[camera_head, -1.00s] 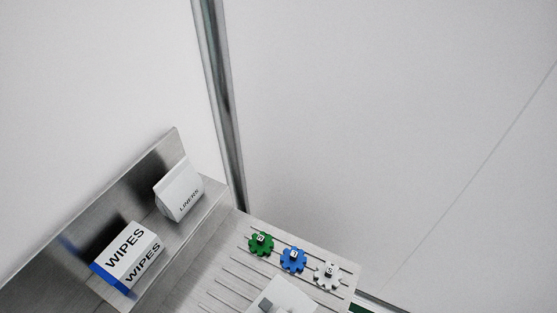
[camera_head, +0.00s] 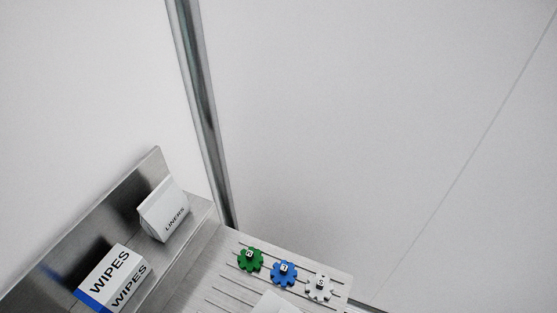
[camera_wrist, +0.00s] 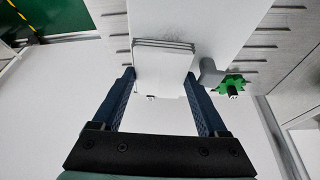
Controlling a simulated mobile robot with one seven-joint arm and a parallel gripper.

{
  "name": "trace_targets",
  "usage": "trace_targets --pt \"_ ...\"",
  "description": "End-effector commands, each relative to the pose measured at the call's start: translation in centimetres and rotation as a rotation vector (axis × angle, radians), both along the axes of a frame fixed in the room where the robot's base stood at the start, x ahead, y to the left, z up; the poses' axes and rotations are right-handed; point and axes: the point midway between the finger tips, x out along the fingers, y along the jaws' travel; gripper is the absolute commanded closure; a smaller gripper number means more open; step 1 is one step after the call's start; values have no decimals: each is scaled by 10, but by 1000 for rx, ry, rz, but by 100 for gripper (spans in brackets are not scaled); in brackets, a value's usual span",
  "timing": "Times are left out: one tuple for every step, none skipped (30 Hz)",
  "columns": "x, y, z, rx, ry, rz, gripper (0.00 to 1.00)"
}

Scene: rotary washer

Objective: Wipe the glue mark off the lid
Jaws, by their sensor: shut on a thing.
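My gripper (camera_wrist: 159,73) shows in the wrist view with its two dark blue fingers on either side of a white layered pad (camera_wrist: 163,62), which looks like a folded wipe. The fingers are shut on it, and it is held in front of a long white surface (camera_wrist: 200,18). I cannot tell whether the pad touches that surface or whether the surface is the lid. The gripper does not show in the head view. A white and blue WIPES box (camera_head: 112,277) stands on the metal shelf at the lower left of the head view.
A white LINERS pack (camera_head: 165,210) stands behind the WIPES box. Green (camera_head: 250,259), blue (camera_head: 284,273) and white (camera_head: 319,287) toothed knobs sit on the slotted metal top (camera_head: 225,277). The green knob (camera_wrist: 233,84) is close right of my gripper. A metal post (camera_head: 203,110) rises behind.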

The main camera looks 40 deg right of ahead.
Motion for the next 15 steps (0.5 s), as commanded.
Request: trace_targets --pt "1 -5 -1 -2 -1 -4 69" --pt "1 -7 -1 -2 -1 -4 69" --pt "1 -10 -2 -1 0 -4 69" --pt "2 -12 -2 -1 0 -4 69" --pt "2 -13 -2 -1 0 -4 69" --pt "2 -15 -2 -1 0 -4 69" --pt "2 -15 -2 -1 0 -4 69" --pt "2 -16 -2 -1 0 -4 69" --pt "2 -16 -3 0 1 -5 69" --pt "2 -16 -3 0 1 -5 69" --pt "2 -16 -3 0 1 -5 69" --pt "2 -16 -3 0 1 -5 69" --pt "2 -16 -3 0 2 -5 69" --pt "1 -16 -3 0 2 -5 69" --pt "1 -16 -3 0 2 -5 69"
